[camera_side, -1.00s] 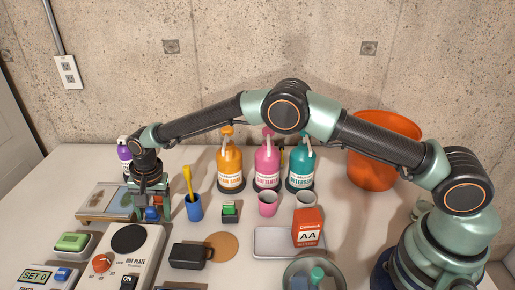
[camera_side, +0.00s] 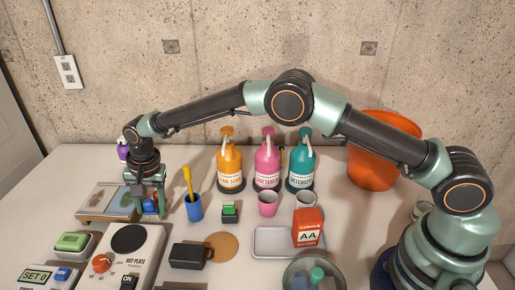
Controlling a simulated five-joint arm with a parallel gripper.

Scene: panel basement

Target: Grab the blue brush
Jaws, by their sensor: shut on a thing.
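The fingers and wrist hide most of the brush. I cannot tell whether it still touches the surface below.
A blue cup (camera_side: 194,209) with a yellow-handled tool (camera_side: 187,180) stands close right of my gripper. A purple bottle (camera_side: 123,150) is behind it. The hot plate (camera_side: 128,255) is in front. Several bottles and cups stand further right.

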